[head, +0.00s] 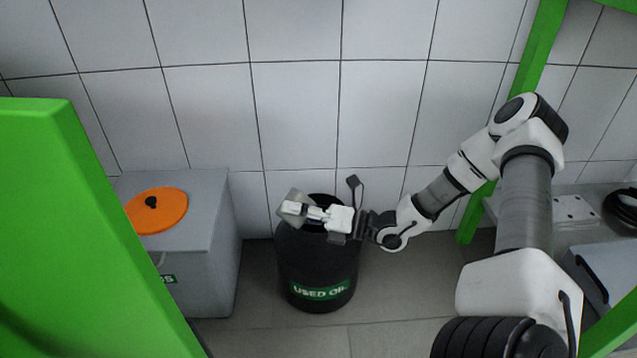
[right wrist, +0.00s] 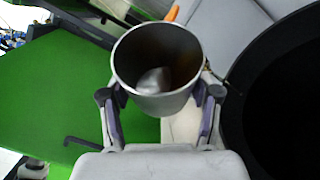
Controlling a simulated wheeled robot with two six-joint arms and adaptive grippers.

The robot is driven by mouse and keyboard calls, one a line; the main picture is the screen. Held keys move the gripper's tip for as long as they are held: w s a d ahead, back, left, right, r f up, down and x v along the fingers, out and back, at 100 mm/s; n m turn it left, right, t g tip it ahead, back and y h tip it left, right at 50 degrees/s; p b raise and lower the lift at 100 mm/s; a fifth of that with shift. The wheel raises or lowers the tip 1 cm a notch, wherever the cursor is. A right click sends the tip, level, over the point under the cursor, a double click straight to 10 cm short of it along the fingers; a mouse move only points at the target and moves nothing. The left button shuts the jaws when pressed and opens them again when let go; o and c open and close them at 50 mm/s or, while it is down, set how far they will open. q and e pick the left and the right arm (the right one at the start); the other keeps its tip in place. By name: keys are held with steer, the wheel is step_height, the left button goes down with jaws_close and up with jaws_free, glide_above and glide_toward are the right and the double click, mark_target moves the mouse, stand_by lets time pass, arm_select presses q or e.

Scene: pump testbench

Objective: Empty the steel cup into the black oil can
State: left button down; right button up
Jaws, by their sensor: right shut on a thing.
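The steel cup (right wrist: 157,103) is between the two fingers of my right gripper (right wrist: 160,98), which is shut on it. In the right wrist view its open mouth faces the camera, with a brownish inside and a pale shiny patch; I cannot tell how much it holds. The black oil can (head: 317,268), marked USED OIL, stands on the floor by the wall. In the head view my right gripper (head: 303,210) is above the can's top, the cup (head: 291,199) over its left rim. The cup's exact tilt is unclear. The can's dark opening (right wrist: 285,95) also shows in the wrist view. My left gripper is out of view.
A grey bin (head: 205,215) with an orange lid (head: 158,210) stands left of the can. A green panel (head: 70,230) fills the left front. A green frame post (head: 520,100) and a grey bench (head: 575,208) are at right. The tiled wall is behind.

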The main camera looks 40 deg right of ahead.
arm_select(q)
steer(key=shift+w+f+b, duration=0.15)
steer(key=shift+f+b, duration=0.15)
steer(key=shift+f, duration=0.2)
arm_select(e)
steer(key=shift+f+m, duration=0.15)
steer(key=shift+m, duration=0.15)
steer(key=shift+d+r+m+t, duration=0.1)
steer(key=shift+r+m+t, duration=0.1)
steer(key=shift+m+t, duration=0.1)
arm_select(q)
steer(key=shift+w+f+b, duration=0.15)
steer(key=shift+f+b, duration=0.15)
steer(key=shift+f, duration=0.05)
arm_select(e)
steer(key=shift+r+m, duration=0.2)
steer(key=shift+m, duration=0.3)
steer(key=shift+d+r+t, duration=0.1)
steer(key=shift+d+t, duration=0.15)
steer(key=shift+t, duration=0.05)
steer(key=shift+d+m, duration=0.25)
steer(key=shift+m, duration=0.25)
steer(key=shift+w+d+r+m+t+y, duration=0.1)
steer(key=shift+d+r+m+t+y, duration=0.2)
steer(key=shift+d+m+t, duration=0.15)
steer(key=shift+r+m+t, duration=0.25)
steer(key=shift+m+t, duration=0.2)
steer(key=shift+m, duration=0.5)
